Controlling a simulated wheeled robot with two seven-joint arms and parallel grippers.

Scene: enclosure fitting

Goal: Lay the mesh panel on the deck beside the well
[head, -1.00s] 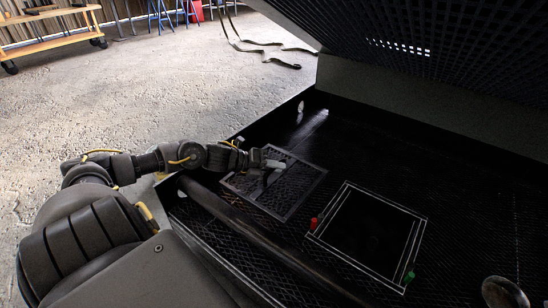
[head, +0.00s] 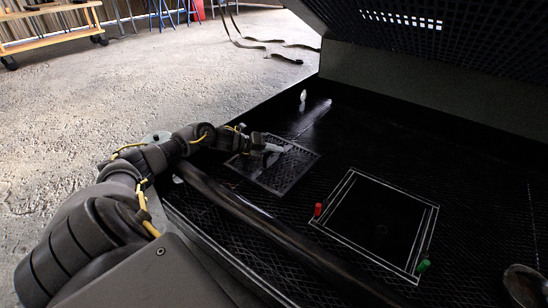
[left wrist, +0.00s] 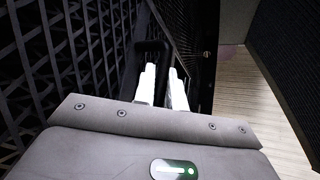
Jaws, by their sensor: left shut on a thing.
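The mesh panel (head: 281,174) is a dark square grid with a solid frame, to the left of the well in the head view. My left gripper (head: 270,149) is shut on it near its upper edge. The panel looks roughly flat over the deck (head: 330,130); I cannot tell whether it touches. In the left wrist view the pale fingers (left wrist: 162,86) close on a dark loop-like part, with mesh (left wrist: 60,60) to their left. The well (head: 375,225) is a dark square opening with white outlines, apart from the panel.
A red peg (head: 318,209) and a green peg (head: 423,266) stand at opposite corners of the well. A thick dark bar (head: 250,218) runs along the near side. A perforated lid (head: 450,40) overhangs the deck. A small white object (head: 303,95) is at the far edge.

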